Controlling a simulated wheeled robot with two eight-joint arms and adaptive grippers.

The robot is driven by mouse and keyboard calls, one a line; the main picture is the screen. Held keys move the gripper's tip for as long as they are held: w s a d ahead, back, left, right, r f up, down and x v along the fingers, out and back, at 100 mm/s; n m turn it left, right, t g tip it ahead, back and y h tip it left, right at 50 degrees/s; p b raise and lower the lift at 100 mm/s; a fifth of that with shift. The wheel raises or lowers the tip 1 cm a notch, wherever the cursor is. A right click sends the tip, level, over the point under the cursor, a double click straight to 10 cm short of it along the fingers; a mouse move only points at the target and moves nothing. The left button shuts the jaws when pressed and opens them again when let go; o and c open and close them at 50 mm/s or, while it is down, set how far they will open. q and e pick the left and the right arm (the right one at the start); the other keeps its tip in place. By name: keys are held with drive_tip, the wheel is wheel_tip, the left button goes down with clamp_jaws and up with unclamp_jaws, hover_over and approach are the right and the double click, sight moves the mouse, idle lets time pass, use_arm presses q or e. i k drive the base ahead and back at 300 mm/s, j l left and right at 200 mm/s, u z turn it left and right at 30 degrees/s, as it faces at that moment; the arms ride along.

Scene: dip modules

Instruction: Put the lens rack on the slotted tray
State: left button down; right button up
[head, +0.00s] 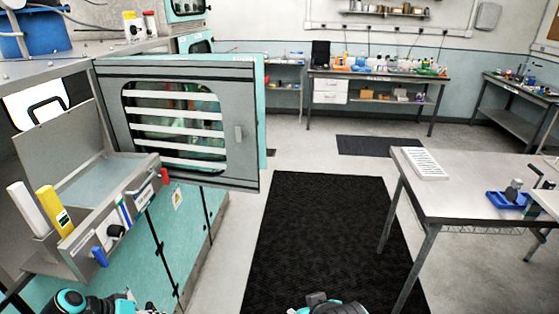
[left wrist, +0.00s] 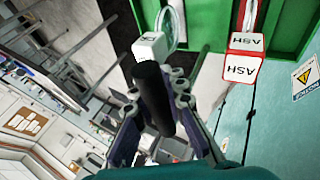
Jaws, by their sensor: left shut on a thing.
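My left gripper (left wrist: 156,97) is shut on a black cylindrical handle (left wrist: 150,84) in the left wrist view. A white block (left wrist: 150,47) and a pale ring (left wrist: 170,22) show beyond the handle; I cannot tell whether they are joined to it or whether this is the lens rack. In the head view only teal and dark arm parts of mine show along the bottom edge, with no clear fingers. A white slotted tray (head: 425,163) lies on the steel table at the right, well away from my arms.
A black mat (head: 315,235) covers clear floor between.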

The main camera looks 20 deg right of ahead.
sight(424, 161)
drive_tip(key=i+l+z, duration=0.1)
drive_tip(key=z, duration=0.35)
drive_tip(key=i+z, duration=0.2)
drive_tip(key=z, duration=0.2)
drive_tip(key=i+z, duration=0.2)
drive_tip(key=z, duration=0.25)
drive_tip(key=i+z, duration=0.15)
drive_tip(key=z, duration=0.3)
drive_tip(key=i+j+z, duration=0.4)
drive_tip(key=i+j, duration=0.25)
drive_tip(key=i+j+z, duration=0.2)
drive_tip(key=j, duration=0.25)
drive_tip(key=i+j+z, duration=0.2)
drive_tip(key=i+j, duration=0.3)
drive_tip(key=j, duration=0.2)
drive_tip(key=i+j, duration=0.35)
drive_tip(key=j, duration=0.3)
drive_tip(key=i+j, duration=0.2)
drive_tip(key=j+z, duration=0.05)
drive_tip(key=j, duration=0.05)
